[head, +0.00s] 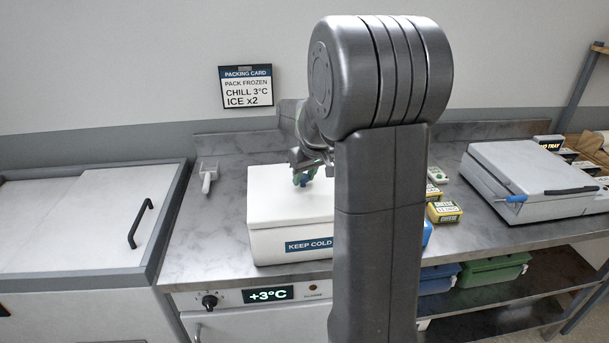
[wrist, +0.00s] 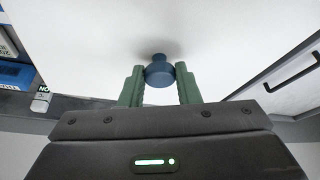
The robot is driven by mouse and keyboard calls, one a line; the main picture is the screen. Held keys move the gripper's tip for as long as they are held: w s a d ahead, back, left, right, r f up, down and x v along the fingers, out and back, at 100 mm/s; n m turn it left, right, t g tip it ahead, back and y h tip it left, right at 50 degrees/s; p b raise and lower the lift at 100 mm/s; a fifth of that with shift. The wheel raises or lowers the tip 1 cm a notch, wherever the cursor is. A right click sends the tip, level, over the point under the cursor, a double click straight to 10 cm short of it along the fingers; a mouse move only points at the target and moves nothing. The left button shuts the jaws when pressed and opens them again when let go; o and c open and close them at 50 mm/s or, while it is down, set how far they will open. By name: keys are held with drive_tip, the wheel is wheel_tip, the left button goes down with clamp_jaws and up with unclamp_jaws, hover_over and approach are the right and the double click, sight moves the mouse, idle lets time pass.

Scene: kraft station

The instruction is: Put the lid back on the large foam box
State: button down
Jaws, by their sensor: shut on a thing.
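The large white foam box (head: 267,246) with a "KEEP COLD" label stands on the steel counter, partly hidden behind my arm. Its white lid (head: 272,205) lies over the box top, lined up with it as far as shows; I cannot tell whether it is fully seated. My gripper (head: 306,176) is at the top of the lid. In the wrist view, the green fingers of my gripper (wrist: 160,80) are shut on the lid's blue knob (wrist: 159,72), with the white lid surface (wrist: 220,35) behind it. The right part of the box is hidden.
A white scoop (head: 208,176) lies on the counter (head: 195,235) left of the box. A chest with a black handle (head: 140,222) stands at the left. Small yellow-labelled packs (head: 443,212) and a grey lidded unit (head: 535,178) are at the right.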

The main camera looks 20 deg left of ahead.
idle(0.8)
drive_tip(key=c, duration=0.5)
unclamp_jaws()
drive_tip(key=shift+r+p, duration=2.45)
drive_tip(key=shift+r, duration=1.05)
clamp_jaws()
drive_tip(key=shift+f, duration=0.15)
